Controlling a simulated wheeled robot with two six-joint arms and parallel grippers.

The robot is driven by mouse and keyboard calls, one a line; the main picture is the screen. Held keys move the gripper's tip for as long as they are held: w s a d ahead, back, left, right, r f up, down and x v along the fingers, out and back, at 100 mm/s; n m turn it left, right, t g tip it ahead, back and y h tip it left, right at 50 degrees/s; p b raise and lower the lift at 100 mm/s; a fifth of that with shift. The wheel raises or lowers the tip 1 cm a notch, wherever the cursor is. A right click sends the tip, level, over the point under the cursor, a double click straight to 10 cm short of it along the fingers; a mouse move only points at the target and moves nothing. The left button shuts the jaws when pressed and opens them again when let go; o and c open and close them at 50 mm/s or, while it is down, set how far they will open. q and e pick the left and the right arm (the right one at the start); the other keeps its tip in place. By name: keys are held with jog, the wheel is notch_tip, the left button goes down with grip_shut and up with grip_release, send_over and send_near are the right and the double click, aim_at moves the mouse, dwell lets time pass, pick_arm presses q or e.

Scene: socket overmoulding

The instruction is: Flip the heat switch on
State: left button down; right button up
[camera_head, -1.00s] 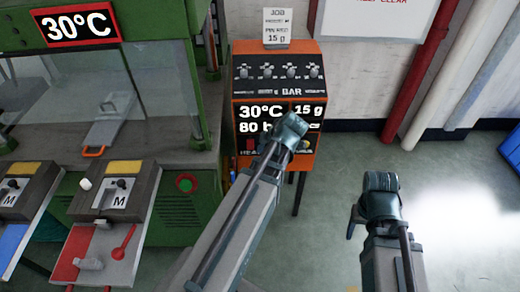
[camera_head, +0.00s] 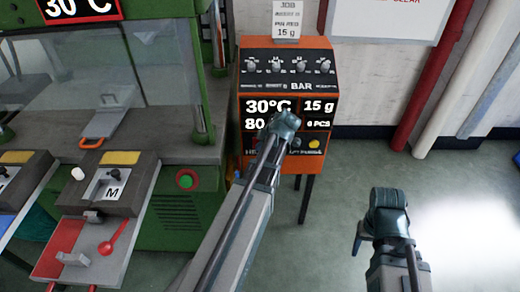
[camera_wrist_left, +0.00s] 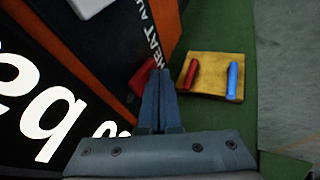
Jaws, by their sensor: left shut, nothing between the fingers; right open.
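The orange control box (camera_head: 243,75) stands beside the green machine. Its dark front has a lit display reading 30°C and 15 g. A red switch (camera_wrist_left: 140,78) shows beside the HEAT label (camera_wrist_left: 150,45) in the left wrist view, partly behind my fingers. My left gripper (camera_wrist_left: 160,100) is shut and empty, its fingertips right by the red switch; I cannot tell whether they touch. In the head view my left gripper (camera_head: 275,128) covers part of the lower panel. My right gripper (camera_head: 360,238) is open and empty, away from the box over the floor.
The green machine (camera_head: 180,115) with a glass front is to the left. Two stations marked M (camera_head: 113,192) jut out in front of it. A yellow block (camera_wrist_left: 210,60) with red and blue pieces lies near my left gripper. Red and white pipes (camera_head: 430,75) run along the wall.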

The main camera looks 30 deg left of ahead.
pick_arm(q)
jog(key=shift+w+a+f+b, duration=0.15)
jog(key=shift+b, duration=0.35)
jog(key=shift+w+r+t+y+p, duration=0.1)
jog(key=shift+r+t+y+p, duration=0.2)
jog(key=shift+r+p, duration=0.55)
